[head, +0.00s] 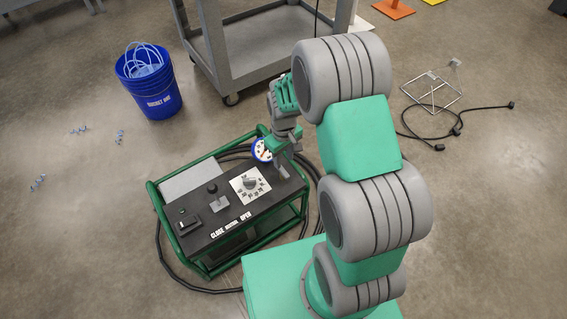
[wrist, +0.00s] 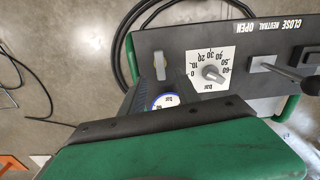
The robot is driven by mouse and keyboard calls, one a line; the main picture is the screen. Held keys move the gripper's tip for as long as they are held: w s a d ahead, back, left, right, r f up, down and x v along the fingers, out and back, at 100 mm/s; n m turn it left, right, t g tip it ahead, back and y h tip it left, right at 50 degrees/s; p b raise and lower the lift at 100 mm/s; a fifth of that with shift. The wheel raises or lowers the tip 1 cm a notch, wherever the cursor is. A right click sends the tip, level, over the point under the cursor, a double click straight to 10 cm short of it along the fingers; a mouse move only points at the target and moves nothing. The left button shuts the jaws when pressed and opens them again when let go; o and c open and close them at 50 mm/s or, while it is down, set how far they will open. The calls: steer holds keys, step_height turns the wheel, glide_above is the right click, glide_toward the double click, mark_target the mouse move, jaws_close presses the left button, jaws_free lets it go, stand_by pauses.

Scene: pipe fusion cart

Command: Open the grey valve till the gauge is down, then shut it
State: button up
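The grey valve (wrist: 161,66) is a small grey handle at the end of the black panel in the wrist view, upright in that picture. In the head view it (head: 281,171) sits at the panel's right end, just below my gripper (head: 281,143). The gauge (wrist: 164,101) has a white face and blue rim; my gripper's green and black body hides most of it in the wrist view. In the head view the gauge (head: 261,150) is also partly covered, and I cannot read its needle. My gripper's fingertips are not clear, and I see nothing held.
The panel has a dial knob (wrist: 213,74) on a white bar scale and a black lever (head: 213,190) by the CLOSE, NEUTRAL, OPEN label. A green tube frame (head: 155,200) surrounds it. A blue bucket (head: 150,95), a grey cart (head: 235,70) and black hoses stand around.

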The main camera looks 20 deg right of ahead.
steer(key=shift+r, duration=0.5)
